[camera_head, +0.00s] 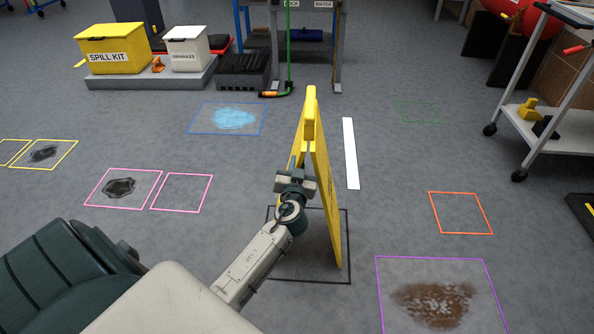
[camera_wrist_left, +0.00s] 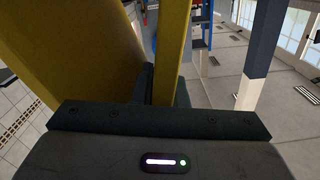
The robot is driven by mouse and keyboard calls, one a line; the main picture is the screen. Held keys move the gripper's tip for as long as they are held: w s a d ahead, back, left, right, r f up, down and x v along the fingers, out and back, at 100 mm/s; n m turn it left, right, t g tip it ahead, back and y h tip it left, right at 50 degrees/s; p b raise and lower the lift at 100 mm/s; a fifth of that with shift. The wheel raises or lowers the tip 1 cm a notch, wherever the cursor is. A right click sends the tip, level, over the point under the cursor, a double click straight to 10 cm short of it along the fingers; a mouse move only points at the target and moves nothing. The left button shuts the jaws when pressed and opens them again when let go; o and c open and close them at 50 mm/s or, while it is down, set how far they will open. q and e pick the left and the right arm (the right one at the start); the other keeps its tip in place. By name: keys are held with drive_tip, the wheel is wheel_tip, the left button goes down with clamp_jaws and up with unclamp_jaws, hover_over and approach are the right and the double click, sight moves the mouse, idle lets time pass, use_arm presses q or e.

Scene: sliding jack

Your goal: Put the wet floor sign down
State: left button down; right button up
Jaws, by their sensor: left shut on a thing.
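The yellow wet floor sign (camera_head: 327,200) is upright in the middle of the head view, seen nearly edge-on with its two panels close together at the top. My left gripper (camera_head: 296,168) is shut on the sign's near left side. In the left wrist view the yellow sign (camera_wrist_left: 75,45) fills the upper left, and the dark fingers of my left gripper (camera_wrist_left: 163,92) close against a yellow part. The sign is over a black outlined square (camera_head: 320,281) on the floor. I cannot tell whether its lower edge touches the floor. My right gripper is not in view.
A purple outlined square (camera_head: 381,290) with a brown spill lies at the lower right. An orange square (camera_head: 462,234) and a white strip (camera_head: 350,153) are right of the sign. A white cart (camera_head: 550,135) stands far right. A yellow spill kit (camera_head: 112,50) is back left.

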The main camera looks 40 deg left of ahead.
use_arm(q)
drive_tip(key=shift+f, duration=0.95)
drive_tip(key=c, duration=1.5)
unclamp_jaws()
drive_tip(key=shift+o, duration=0.2)
drive_tip(key=shift+s+d, duration=0.1)
